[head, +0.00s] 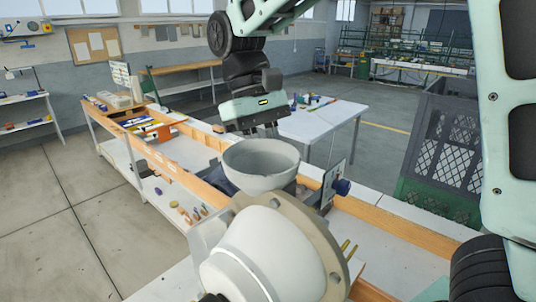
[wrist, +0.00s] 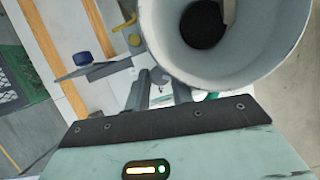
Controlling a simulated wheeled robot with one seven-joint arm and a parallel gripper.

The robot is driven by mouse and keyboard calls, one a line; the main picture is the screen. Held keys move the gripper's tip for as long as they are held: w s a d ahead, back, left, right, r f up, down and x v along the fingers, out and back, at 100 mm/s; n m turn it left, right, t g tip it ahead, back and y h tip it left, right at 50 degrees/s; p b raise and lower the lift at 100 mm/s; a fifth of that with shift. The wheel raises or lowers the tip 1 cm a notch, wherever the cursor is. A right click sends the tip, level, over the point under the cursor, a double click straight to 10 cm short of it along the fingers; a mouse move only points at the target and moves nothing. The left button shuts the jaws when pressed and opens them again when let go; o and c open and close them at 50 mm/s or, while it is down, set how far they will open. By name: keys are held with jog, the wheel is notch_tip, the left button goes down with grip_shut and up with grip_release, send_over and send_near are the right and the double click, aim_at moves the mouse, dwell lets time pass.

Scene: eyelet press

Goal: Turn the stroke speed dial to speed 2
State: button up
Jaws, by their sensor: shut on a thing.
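My gripper (head: 270,132) hangs down just behind the large pale bowl-shaped hopper of the press (head: 260,165). The rim hides the fingertips from the head view. In the wrist view my gripper (wrist: 162,88) has its fingers close beside the hopper wall (wrist: 240,60), shut on a small grey rounded part (wrist: 160,75). This appears to be the stroke speed dial, mostly hidden by the fingers. Its pointer and speed marks cannot be read. A blue knob (head: 342,187) on an upright dark plate stands apart from my gripper, and it also shows in the wrist view (wrist: 83,58).
The white rounded press body (head: 265,262) fills the lower foreground. A long bench with wooden edging (head: 185,165) runs behind, with tools on it. A white table (head: 315,122) stands beyond, and a grey and green mesh crate (head: 440,150) stands at right.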

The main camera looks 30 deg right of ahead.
jog(key=o, duration=0.9)
jog(key=shift+o, duration=0.2)
jog(key=shift+r, duration=0.1)
jog(key=v, duration=1.7)
jog(key=shift+r, duration=0.15)
jog(key=shift+o, duration=0.2)
